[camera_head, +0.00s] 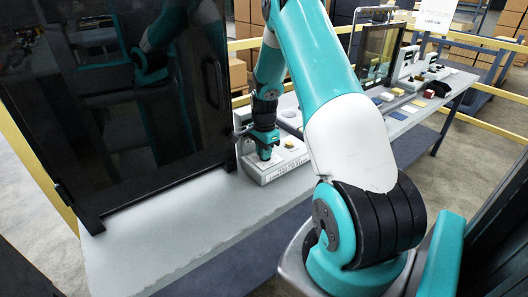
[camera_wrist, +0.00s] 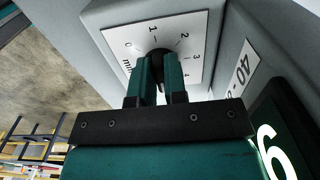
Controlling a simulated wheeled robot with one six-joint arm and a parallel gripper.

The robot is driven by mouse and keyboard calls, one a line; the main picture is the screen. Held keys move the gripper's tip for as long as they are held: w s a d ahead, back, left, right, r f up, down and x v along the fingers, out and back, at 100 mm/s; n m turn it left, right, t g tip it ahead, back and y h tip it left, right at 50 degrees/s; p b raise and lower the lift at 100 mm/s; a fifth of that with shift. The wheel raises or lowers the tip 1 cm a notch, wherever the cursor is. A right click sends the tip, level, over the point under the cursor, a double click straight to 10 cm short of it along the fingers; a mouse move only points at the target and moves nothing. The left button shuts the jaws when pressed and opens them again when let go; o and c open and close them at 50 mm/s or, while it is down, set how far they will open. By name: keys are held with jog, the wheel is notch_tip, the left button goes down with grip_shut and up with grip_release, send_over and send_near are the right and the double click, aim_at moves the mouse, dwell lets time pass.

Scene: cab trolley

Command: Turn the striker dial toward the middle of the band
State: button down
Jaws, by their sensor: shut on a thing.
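The dial in the wrist view has a white scale plate (camera_wrist: 186,28) marked from 0 through 1, 2, 3 and 4, with lettering that looks like "min". Its dark round knob (camera_wrist: 157,52) sits in the middle of the plate, mostly covered by my fingers. My gripper (camera_wrist: 158,66) is shut on the knob, one finger on each side. The knob's pointer cannot be read clearly. In the head view my gripper (camera_head: 264,152) reaches down at a low white unit (camera_head: 270,172) with a printed front label, and the knob is hidden there.
A tall dark glossy cabinet (camera_head: 130,120) stands close on the left of my gripper. The grey bench (camera_head: 150,235) is bare in front. Small coloured blocks (camera_head: 398,115) and a framed panel (camera_head: 380,55) stand farther right.

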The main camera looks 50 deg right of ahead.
jog(key=shift+w+d+r, duration=0.1)
jog(key=shift+d+r, duration=0.05)
jog(key=shift+d, duration=0.05)
jog(key=c, duration=1.3)
grip_release()
jog(key=shift+o, duration=0.7)
notch_tip(320, 180, up, 17)
jog(key=b, duration=0.1)
jog(key=shift+r, duration=0.1)
